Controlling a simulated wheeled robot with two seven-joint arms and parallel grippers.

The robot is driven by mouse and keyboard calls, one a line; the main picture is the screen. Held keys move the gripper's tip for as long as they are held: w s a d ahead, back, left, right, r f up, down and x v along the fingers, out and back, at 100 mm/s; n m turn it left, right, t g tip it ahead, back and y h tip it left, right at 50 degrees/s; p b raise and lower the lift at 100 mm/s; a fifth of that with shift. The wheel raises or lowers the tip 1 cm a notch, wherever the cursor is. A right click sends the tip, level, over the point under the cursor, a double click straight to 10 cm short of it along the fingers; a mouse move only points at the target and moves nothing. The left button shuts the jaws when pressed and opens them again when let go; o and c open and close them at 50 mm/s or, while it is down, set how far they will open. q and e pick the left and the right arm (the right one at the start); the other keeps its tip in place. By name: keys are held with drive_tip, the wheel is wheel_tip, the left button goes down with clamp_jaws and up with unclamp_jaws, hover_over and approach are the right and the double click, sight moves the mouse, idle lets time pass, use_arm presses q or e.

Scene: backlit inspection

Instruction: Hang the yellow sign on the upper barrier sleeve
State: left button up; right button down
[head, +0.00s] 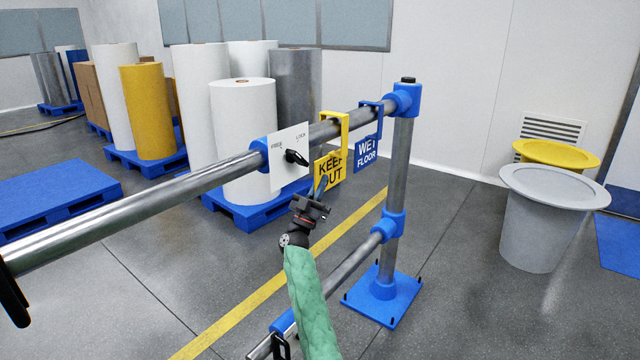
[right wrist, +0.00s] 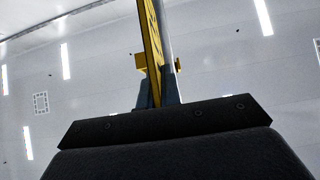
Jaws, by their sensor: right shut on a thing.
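The yellow KEEP OUT sign (head: 328,171) is upright at the upper steel rail (head: 160,207), with its hook (head: 336,114) at the top of the rail. I cannot tell whether the hook's weight rests on the rail. My right gripper (head: 321,188) is shut on the sign's lower edge, coming from below. In the right wrist view the sign (right wrist: 151,45) stands nearly edge-on between the fingertips (right wrist: 157,98). A blue sleeve (head: 262,152) sits on the upper rail, partly behind a white plate. My left gripper is not in view.
A blue WET FLOOR sign (head: 366,153) hangs just right of the yellow one. The white FREE/LOCK plate (head: 287,155) with a black knob is close on the left. A blue-footed post (head: 399,165) carries the rails. Grey (head: 540,225) and yellow (head: 557,153) bins stand right.

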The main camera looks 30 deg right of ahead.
drive_tip(key=c, duration=1.5)
unclamp_jaws()
